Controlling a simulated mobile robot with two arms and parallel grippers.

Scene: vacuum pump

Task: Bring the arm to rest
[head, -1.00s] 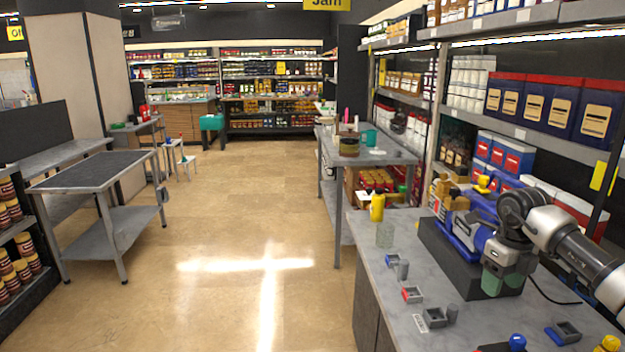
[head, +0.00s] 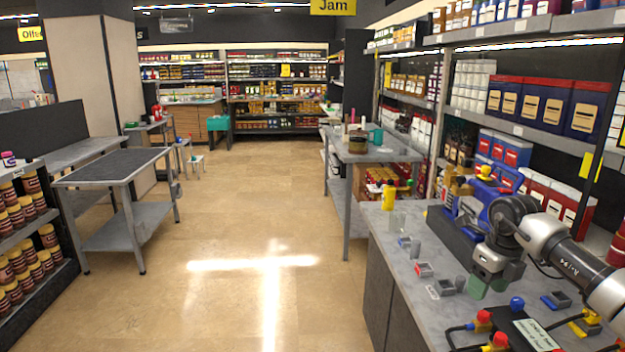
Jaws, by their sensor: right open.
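My right arm (head: 568,262) comes in from the right edge over the grey counter. Its right gripper (head: 487,285) points down, with green fingertips apart and nothing seen between them. It hangs in front of the blue vacuum pump (head: 497,187), which has a yellow cap and sits by a dark block (head: 452,234). The wrist hides part of the pump and block. I cannot tell how far the fingertips are above the counter. My left gripper is not in view.
Stocked shelves stand behind. The floor (head: 235,230) to the left is clear.

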